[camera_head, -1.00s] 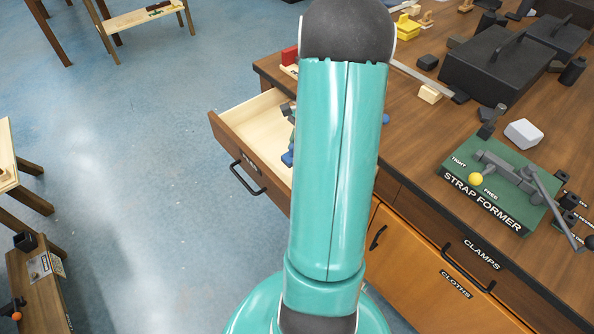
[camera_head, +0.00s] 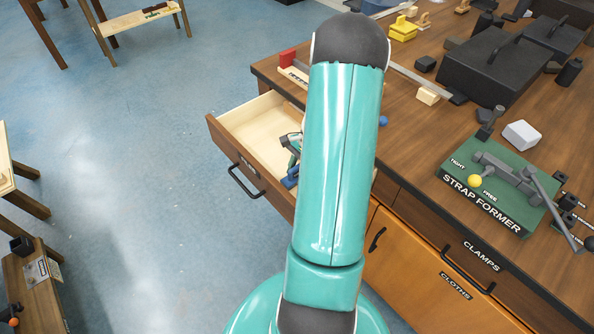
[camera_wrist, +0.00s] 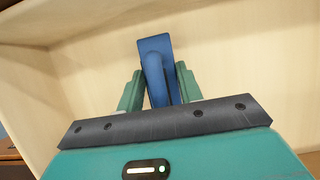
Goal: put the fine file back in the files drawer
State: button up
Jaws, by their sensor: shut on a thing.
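The files drawer (camera_head: 255,122) stands pulled open at the bench's left end. Its label is too small to read surely. My gripper (camera_wrist: 157,88) is down at the drawer, with pale wooden floor and walls around it in the wrist view. Its green fingers are shut on a blue thing (camera_wrist: 154,48), taken as the fine file; only a blue flat part and a rounded blue part show. In the head view a blue part (camera_head: 290,178) shows beside my arm, over the drawer's right portion. My arm hides the rest, and contact with the drawer floor cannot be told.
The bench top carries a red block (camera_head: 287,57), a dark toolbox (camera_head: 490,75) and the green strap former (camera_head: 495,180). The clamps drawer (camera_head: 470,262) and cloths door (camera_head: 430,285) are shut. The drawer's left part is bare.

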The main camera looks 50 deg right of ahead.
jog(key=shift+f, duration=0.1)
jog(key=o, duration=1.1)
